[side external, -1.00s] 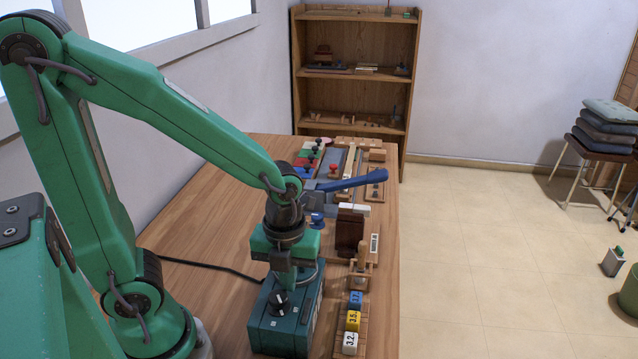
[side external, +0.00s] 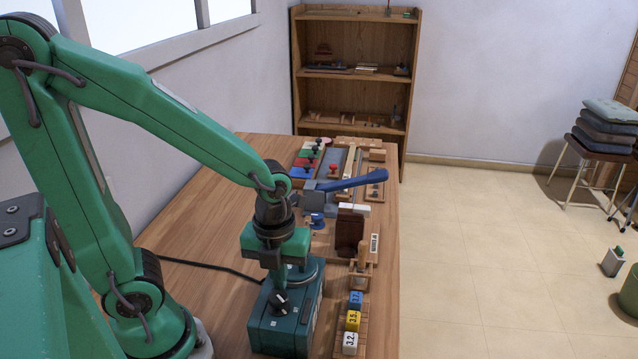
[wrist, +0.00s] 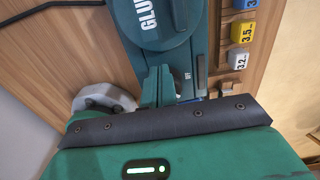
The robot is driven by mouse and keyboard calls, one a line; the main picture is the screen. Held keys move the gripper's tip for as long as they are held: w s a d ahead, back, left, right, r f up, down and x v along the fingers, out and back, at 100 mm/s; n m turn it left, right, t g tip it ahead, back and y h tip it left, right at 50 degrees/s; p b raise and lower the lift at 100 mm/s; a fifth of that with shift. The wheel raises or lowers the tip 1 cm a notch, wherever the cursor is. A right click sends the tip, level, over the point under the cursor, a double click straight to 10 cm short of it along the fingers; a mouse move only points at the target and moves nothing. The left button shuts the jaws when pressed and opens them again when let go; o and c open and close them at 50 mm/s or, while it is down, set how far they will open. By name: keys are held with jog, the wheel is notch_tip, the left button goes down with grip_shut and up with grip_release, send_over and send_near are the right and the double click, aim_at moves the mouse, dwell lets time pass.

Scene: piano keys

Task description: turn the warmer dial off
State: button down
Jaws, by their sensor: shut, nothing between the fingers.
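The warmer is a dark teal box (side external: 272,333) at the near part of the table, with a round lid; in the wrist view its lid (wrist: 150,18) bears the letters "GLU". The black dial (side external: 280,304) is on the box's near side in the side view, with a pale mark on it. My gripper (side external: 277,288) points down, shut and empty, with its fingertips close above or against the dial. I cannot tell if they touch.
Numbered blocks (side external: 352,320) stand in a wooden rack right of the warmer. A blue-handled lever (side external: 350,182) and wooden parts lie behind it. A black cable (side external: 215,267) runs left across the otherwise bare table.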

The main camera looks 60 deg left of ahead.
jog(key=shift+s+a, duration=0.15)
jog(key=shift+s, duration=0.2)
dwell(0.6)
jog(key=shift+w+a, duration=0.15)
jog(key=shift+a, duration=0.25)
jog(key=shift+r, duration=3)
jog(key=shift+w+d+r, duration=0.25)
jog(key=shift+w+d, duration=0.2)
jog(key=shift+d, duration=0.1)
jog(key=shift+w+d+r, duration=0.25)
jog(key=shift+w+d, duration=0.15)
jog(key=shift+d, duration=0.1)
jog(key=shift+f, duration=0.2)
jog(key=shift+f, duration=3.3)
